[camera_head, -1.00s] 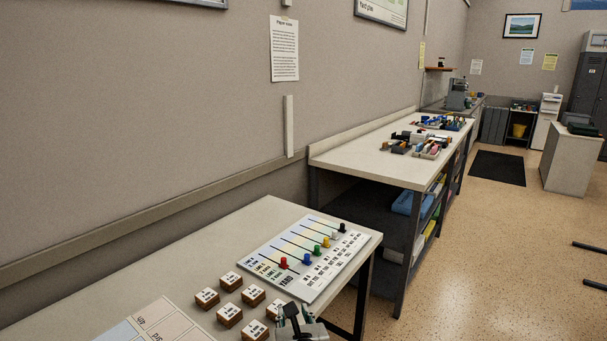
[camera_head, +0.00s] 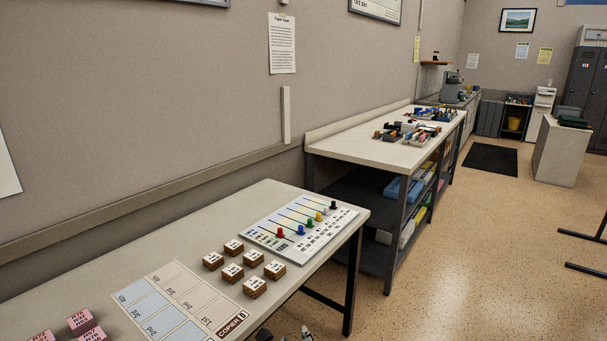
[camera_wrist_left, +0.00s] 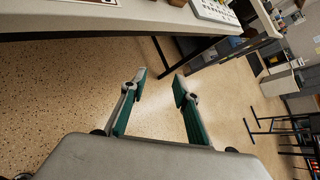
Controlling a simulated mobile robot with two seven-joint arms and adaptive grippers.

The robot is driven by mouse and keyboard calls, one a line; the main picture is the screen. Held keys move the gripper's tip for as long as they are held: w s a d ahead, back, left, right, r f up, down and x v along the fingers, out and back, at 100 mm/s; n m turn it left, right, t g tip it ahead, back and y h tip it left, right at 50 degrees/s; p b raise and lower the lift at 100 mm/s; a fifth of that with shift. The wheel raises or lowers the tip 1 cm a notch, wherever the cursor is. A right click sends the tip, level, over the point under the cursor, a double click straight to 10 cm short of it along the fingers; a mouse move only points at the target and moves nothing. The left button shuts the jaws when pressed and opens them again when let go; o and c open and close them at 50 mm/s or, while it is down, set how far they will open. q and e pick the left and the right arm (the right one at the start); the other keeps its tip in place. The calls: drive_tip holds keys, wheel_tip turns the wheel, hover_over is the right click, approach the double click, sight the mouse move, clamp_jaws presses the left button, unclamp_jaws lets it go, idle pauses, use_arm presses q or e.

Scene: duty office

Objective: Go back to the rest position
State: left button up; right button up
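My left gripper (camera_wrist_left: 160,83) is open and empty in the left wrist view, its two green-and-grey fingers spread apart over the speckled floor. The near table (camera_wrist_left: 100,24) runs along the top of that view, clear of the fingers. In the head view only the tips of my left gripper (camera_head: 285,335) show at the bottom edge, beside the front edge of the near table (camera_head: 160,240). My right gripper is in neither view.
The near table holds a slider board (camera_head: 300,222), several lettered wooden blocks (camera_head: 233,247), a sheet with boxes (camera_head: 180,305) and pink blocks (camera_head: 82,322). A workbench (camera_head: 375,150) stands beyond. Open floor (camera_head: 480,240) lies to the right.

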use_arm(q)
drive_tip(key=s+a+f+n+g+h, duration=0.15)
drive_tip(key=s+a+f+n, duration=0.25)
drive_tip(key=s+f+n, duration=0.4)
drive_tip(key=s+a+f+n+h, duration=0.2)
drive_tip(key=s+a+f+n, duration=0.3)
drive_tip(key=s+f+n, duration=0.35)
drive_tip(key=s+a+n, duration=0.7)
drive_tip(key=a+n, duration=0.2)
drive_tip(key=shift+s+r+t, duration=0.3)
drive_tip(key=shift+r+t, duration=0.1)
drive_tip(key=shift+t, duration=0.05)
